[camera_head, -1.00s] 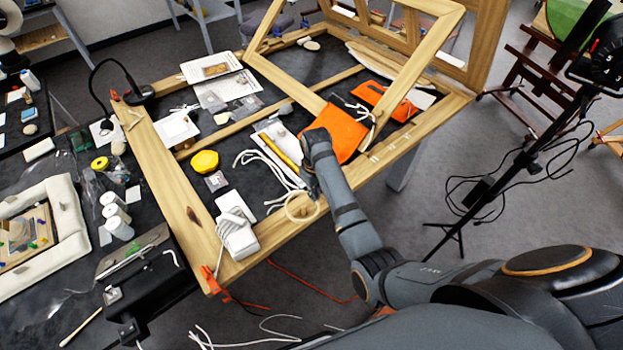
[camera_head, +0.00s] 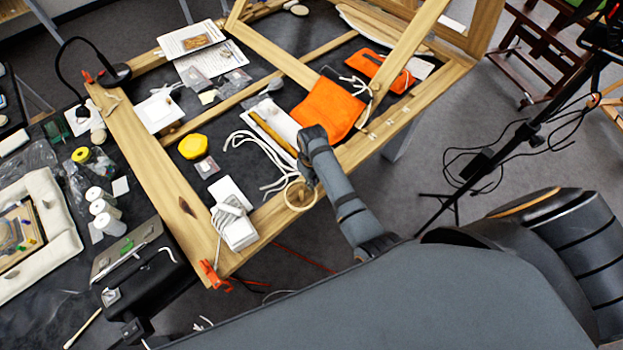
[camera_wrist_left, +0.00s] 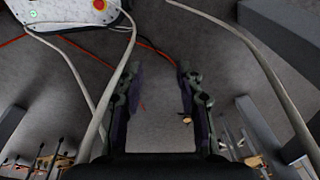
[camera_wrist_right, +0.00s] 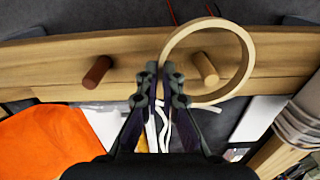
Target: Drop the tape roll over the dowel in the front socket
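The tape roll (camera_wrist_right: 249,62) is a pale tan ring. In the right wrist view its left rim lies at the fingertips of my right gripper (camera_wrist_right: 159,70), which are closed together on it. A light wooden dowel (camera_wrist_right: 205,68) stands from the beam and shows inside the ring's opening. I cannot tell whether the ring is around it or still above it. A dark brown dowel (camera_wrist_right: 97,73) stands further left, outside the ring. In the head view the roll (camera_head: 298,208) is at the near rail, beside my right gripper (camera_head: 304,178). My left gripper (camera_wrist_left: 159,75) is open and empty over the floor.
An orange pouch (camera_head: 328,108) and a white cable (camera_head: 262,150) lie near my right gripper. Cables hang around my left gripper.

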